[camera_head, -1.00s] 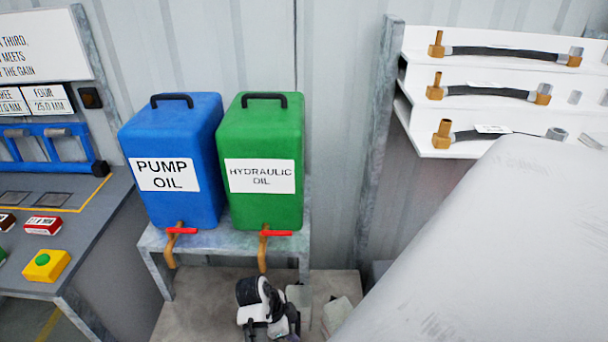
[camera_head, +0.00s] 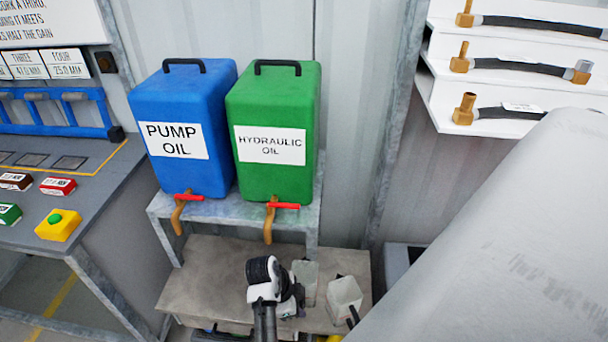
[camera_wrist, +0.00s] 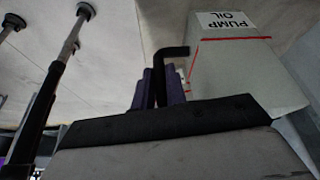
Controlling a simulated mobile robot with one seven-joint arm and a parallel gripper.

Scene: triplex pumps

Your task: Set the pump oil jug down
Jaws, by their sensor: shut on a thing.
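The pump oil jug (camera_wrist: 240,75) is a pale, translucent box with a red line and a "PUMP OIL" label, upside down in the wrist view. My gripper (camera_wrist: 162,88) has its purple fingers closed on the jug's black handle (camera_wrist: 172,52). In the head view, my black and white wrist (camera_head: 268,280) is low in front of the tanks, and it hides the fingers. A pale jug (camera_head: 306,278) shows right beside it, partly hidden, and seems to be the held one. I cannot tell whether its base touches the surface below.
A second pale jug (camera_head: 344,297) stands to the right on the low beige platform (camera_head: 205,280). Above are the blue pump oil tank (camera_head: 182,110) and green hydraulic oil tank (camera_head: 270,105), with taps hanging down. The platform's left part looks clear.

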